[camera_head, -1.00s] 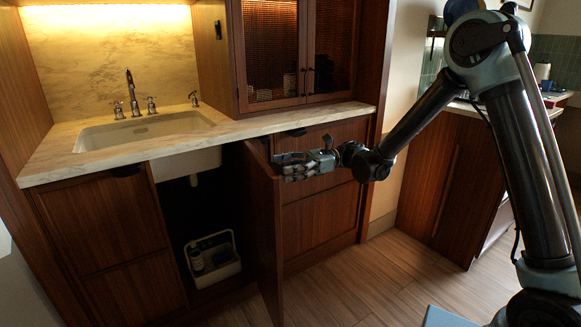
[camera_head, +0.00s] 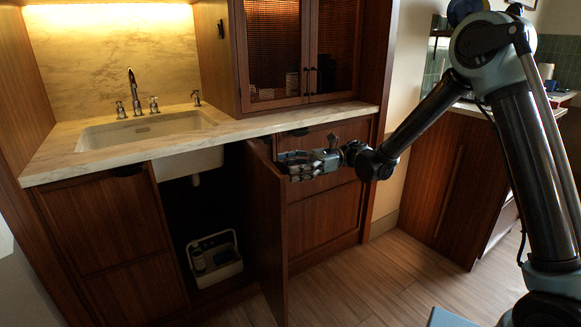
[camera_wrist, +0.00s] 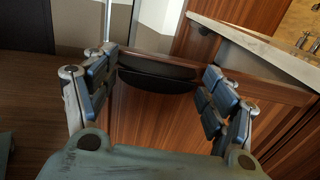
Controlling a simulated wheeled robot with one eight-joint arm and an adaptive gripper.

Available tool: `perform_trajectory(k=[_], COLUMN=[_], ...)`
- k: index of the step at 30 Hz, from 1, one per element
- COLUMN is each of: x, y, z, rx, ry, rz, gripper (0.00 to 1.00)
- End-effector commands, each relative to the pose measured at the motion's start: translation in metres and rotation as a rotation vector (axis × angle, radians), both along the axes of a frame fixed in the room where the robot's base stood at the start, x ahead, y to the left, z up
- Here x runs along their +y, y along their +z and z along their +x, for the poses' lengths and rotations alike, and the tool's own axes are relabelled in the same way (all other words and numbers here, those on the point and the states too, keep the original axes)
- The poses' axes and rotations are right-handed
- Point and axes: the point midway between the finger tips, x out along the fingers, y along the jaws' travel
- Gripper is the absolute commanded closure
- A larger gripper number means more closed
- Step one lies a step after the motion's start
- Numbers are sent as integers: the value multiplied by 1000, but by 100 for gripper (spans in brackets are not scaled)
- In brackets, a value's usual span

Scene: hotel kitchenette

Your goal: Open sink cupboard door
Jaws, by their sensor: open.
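The sink cupboard door (camera_head: 266,225) is brown wood and stands swung well outward from the cabinet under the sink. The dark cupboard interior (camera_head: 205,215) shows to its left. My gripper (camera_head: 286,166) is at the upper part of the door, on its right side. In the wrist view my gripper (camera_wrist: 160,68) is open, with its jointed fingers spread to either side of the door's black cup handle (camera_wrist: 156,78). The door panel (camera_wrist: 150,125) fills the space below the handle. I cannot tell whether any finger touches the door.
A white caddy with bottles (camera_head: 216,268) sits inside the cupboard. The white sink (camera_head: 150,130) and the marble counter (camera_head: 75,166) are above. Closed drawers (camera_head: 325,215) stand right of the door. The wooden floor (camera_head: 400,275) is clear in front of them.

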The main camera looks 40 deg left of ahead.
Motion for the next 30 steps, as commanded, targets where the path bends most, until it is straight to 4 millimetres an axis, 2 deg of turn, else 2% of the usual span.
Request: perform_trajectory(k=[5,12,18,24,30], x=[-11,-34,-50,-59,-61], y=[0,-1,-1,-1,-1], z=[19,60,88,102,105], rx=[0,1,1,2,2], ry=[-2,-5,-3,-2,-2], rz=[0,1,0,0,0], gripper=[23,23,23,23,23])
